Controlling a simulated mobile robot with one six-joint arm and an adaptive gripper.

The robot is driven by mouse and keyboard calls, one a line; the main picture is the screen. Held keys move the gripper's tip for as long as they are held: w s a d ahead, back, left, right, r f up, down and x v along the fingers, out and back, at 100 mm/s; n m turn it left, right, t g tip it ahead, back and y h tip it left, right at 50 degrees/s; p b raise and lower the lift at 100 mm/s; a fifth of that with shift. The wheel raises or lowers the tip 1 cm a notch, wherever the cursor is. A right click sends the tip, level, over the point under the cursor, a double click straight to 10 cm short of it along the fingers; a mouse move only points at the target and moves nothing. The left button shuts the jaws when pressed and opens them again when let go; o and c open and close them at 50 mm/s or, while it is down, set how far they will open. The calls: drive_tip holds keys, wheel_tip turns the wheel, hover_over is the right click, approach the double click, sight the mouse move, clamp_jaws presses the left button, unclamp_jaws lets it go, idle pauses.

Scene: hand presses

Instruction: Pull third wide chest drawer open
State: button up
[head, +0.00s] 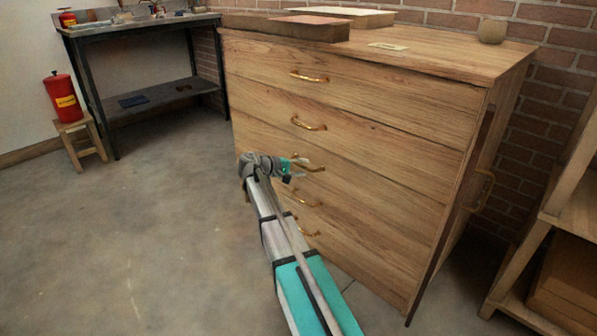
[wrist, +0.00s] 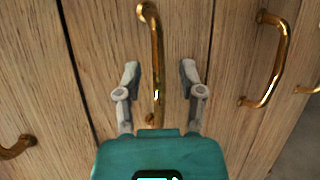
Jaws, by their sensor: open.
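The wide wooden chest (head: 390,130) stands at centre right in the head view, with a column of brass handles on its front. The third drawer handle (head: 312,168) is just right of my gripper (head: 298,170), which partly covers that area. In the wrist view, a brass handle (wrist: 157,50) lies between the two fingers of my gripper (wrist: 159,72). The fingers are open, one on each side of it, with a gap on both sides. The drawers look shut. Whether the fingertips reach past the bar is hard to tell.
Other handles show near my gripper in the wrist view, one to the right (wrist: 278,60) and one at lower left (wrist: 18,148). A wooden shelf (head: 555,235) stands at the right. A dark workbench (head: 150,100) and a red extinguisher (head: 63,97) are at the left. The floor between is clear.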

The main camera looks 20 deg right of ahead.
drive_tip(key=shift+d, duration=0.25)
clamp_jaws()
